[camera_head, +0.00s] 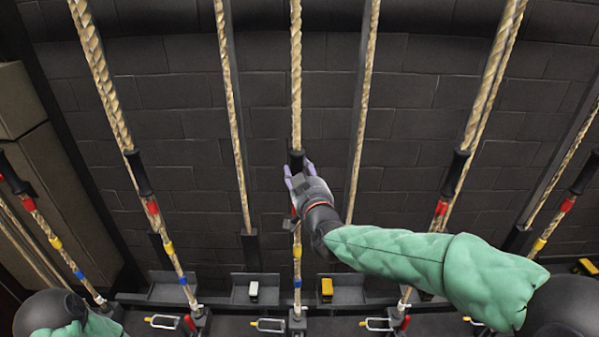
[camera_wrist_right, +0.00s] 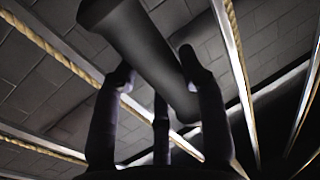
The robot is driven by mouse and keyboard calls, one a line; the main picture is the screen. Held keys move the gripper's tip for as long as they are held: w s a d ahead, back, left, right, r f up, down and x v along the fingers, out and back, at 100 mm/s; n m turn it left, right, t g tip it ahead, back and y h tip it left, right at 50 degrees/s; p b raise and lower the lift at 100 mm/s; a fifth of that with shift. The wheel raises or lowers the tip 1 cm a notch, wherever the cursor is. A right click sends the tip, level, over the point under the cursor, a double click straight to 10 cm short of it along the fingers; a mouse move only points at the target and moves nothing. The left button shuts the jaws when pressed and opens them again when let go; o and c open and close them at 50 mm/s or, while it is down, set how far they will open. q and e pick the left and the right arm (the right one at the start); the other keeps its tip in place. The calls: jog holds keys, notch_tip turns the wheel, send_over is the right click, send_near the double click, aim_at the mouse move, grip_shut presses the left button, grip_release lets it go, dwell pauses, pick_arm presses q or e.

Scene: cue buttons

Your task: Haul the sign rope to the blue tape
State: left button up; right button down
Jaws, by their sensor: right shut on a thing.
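My right gripper (camera_head: 299,172) is shut on the black sleeve (camera_head: 295,158) of the middle rope (camera_head: 296,75). In the right wrist view the fingers of my right gripper (camera_wrist_right: 155,72) close around the dark sleeve (camera_wrist_right: 135,40). Below the hand on this rope are a yellow band (camera_head: 297,250) and a blue tape band (camera_head: 297,283). A red band there is mostly hidden by the hand. My left gripper is out of view.
Neighbouring ropes stand left (camera_head: 102,75) and right (camera_head: 490,85), with sleeves at similar height. A dark rail with rope locks (camera_head: 297,322) and metal loops runs along the bottom. A white block (camera_head: 254,290) and a yellow block (camera_head: 327,289) sit there. A dark block wall stands behind.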

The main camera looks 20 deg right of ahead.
notch_tip(320, 180, down, 17)
jog(key=b, duration=1.4)
jog(key=shift+f, duration=0.1)
jog(key=c, duration=0.7)
grip_release()
jog(key=shift+r, duration=0.25)
send_near(299, 221)
jog(key=shift+s+d+f, duration=0.2)
jog(key=shift+s+f, duration=0.3)
